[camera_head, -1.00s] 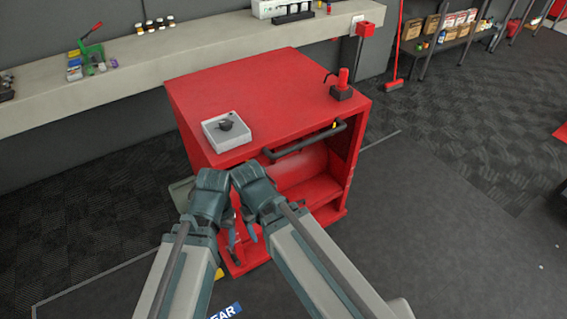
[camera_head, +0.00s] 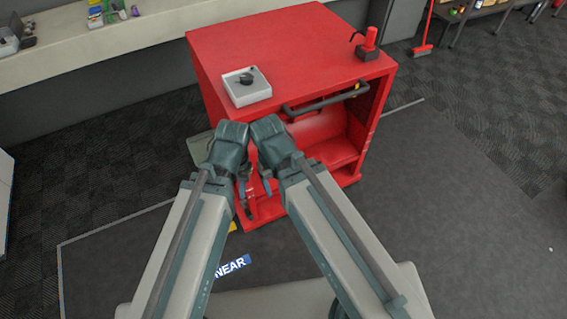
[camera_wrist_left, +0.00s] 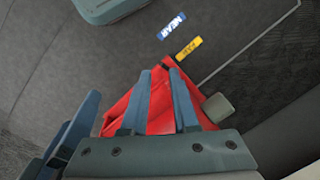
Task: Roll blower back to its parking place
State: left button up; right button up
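The blower is a red box-shaped cabinet (camera_head: 290,45) standing upright on the floor, with a dark bar handle (camera_head: 325,100) across its open front. Its red body (camera_wrist_left: 160,112) also shows in the left wrist view, behind my fingers. My left gripper (camera_head: 243,192) is low at the cabinet's front left, with its fingers (camera_wrist_left: 165,102) apart and red showing between them. My right gripper (camera_head: 266,182) is close beside it, below the handle. Its fingertips are small and partly hidden. I cannot tell whether either gripper touches the cabinet.
A grey tray (camera_head: 247,95) with a dark knob and a red bottle-like piece (camera_head: 369,42) are on the cabinet top. A wall bench (camera_head: 60,62) runs behind. A blue NEAR label (camera_head: 233,266) and a yellow label (camera_wrist_left: 188,48) lie on the floor. Floor to the right (camera_head: 450,190) is clear.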

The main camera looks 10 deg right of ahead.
pick_arm(q)
jog(key=w+a+f+t+b, duration=0.1)
jog(key=w+b, duration=0.1)
jog(key=w+a+f+t+b, duration=0.1)
jog(key=w+f+b, duration=0.1)
jog(key=w, duration=0.1)
jog(key=w+a+f+t+b, duration=0.1)
jog(key=w+a+f+b, duration=0.1)
jog(key=w, duration=0.1)
jog(key=shift+w+a+t+y, duration=0.1)
jog(key=shift+t+y, duration=0.2)
jog(key=shift+y, duration=0.1)
grip_shut()
jog(key=w+a+r+m+t+b, duration=0.1)
jog(key=w+a+m+t+b, duration=0.1)
jog(key=w+a+t+b, duration=0.45)
jog(key=w+a+m+t+b, duration=0.2)
jog(key=w+a+t+b, duration=0.1)
jog(key=w+t+b, duration=0.55)
jog(key=s+d+f+m+g+h+b, duration=0.4)
jog(key=s+f+m+h+b, duration=0.1)
jog(key=f+m+h+b, duration=0.5)
jog(key=s+d+f+m+g+h+b, duration=0.45)
jog(key=f+m+h+b, duration=0.25)
jog(key=m+b, duration=0.5)
jog(key=w+d, duration=0.6)
jog(key=w, duration=0.2)
jog(key=shift+w+d, duration=0.2)
jog(key=shift+w, duration=0.1)
